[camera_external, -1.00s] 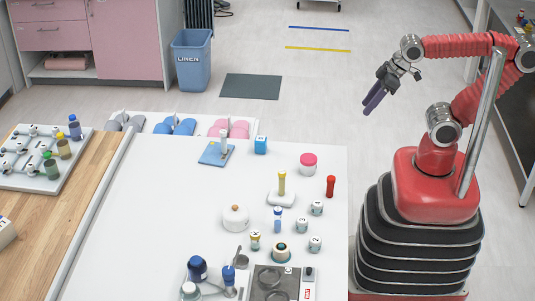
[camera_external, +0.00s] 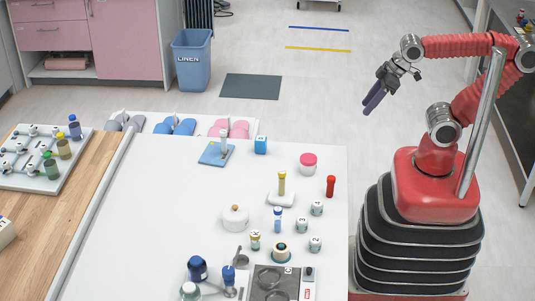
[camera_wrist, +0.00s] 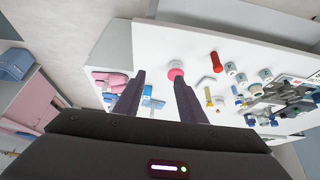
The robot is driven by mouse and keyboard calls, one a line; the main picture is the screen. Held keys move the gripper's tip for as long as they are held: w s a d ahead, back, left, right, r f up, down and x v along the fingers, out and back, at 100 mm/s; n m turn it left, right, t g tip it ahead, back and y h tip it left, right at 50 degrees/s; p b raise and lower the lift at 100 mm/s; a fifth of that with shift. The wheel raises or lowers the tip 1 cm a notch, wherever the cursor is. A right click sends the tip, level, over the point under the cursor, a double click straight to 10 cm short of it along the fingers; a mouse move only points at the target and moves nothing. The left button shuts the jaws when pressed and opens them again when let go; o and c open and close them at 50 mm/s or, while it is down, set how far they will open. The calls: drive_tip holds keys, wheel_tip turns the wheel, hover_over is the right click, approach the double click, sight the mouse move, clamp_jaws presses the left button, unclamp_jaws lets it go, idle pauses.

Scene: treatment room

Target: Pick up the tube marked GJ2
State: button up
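Several small capped tubes stand on the white table (camera_external: 150,225); no GJ2 mark is readable on any. A yellow-capped tube (camera_external: 282,182) stands in a white holder. A blue-capped white tube (camera_external: 277,220) stands in front of it. A red tube (camera_external: 330,186) stands near the right edge, also seen in the wrist view (camera_wrist: 215,62). A white-capped tube (camera_external: 223,145) stands on a blue base. My gripper (camera_external: 371,105) is raised beyond the table's right edge, away from all tubes. In the wrist view its fingers (camera_wrist: 158,80) are apart with nothing held.
A pink-lidded jar (camera_external: 308,162), a blue cube (camera_external: 260,145), a white lidded pot (camera_external: 235,217) and numbered jars (camera_external: 302,225) stand on the table. Blue-capped bottles (camera_external: 197,268) and a dark tray crowd the front. The table's left half is mostly clear.

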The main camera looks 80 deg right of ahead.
drive_tip(key=shift+o, duration=0.8)
drive_tip(key=w+a+n+t, duration=0.1)
drive_tip(key=w+a, duration=0.1)
drive_tip(key=w, duration=0.4)
drive_tip(key=w+a+n+t, duration=0.1)
drive_tip(key=w+a, duration=0.2)
drive_tip(key=w, duration=0.4)
drive_tip(key=n+t+y, duration=0.3)
drive_tip(key=n+y, duration=0.3)
drive_tip(key=y, duration=0.3)
hover_over(278, 207)
drive_tip(key=f, duration=1)
drive_tip(key=shift+s+d+f, duration=0.1)
drive_tip(key=shift+s+f, duration=0.05)
drive_tip(key=shift+s, duration=0.25)
drive_tip(key=shift+f, duration=2.9)
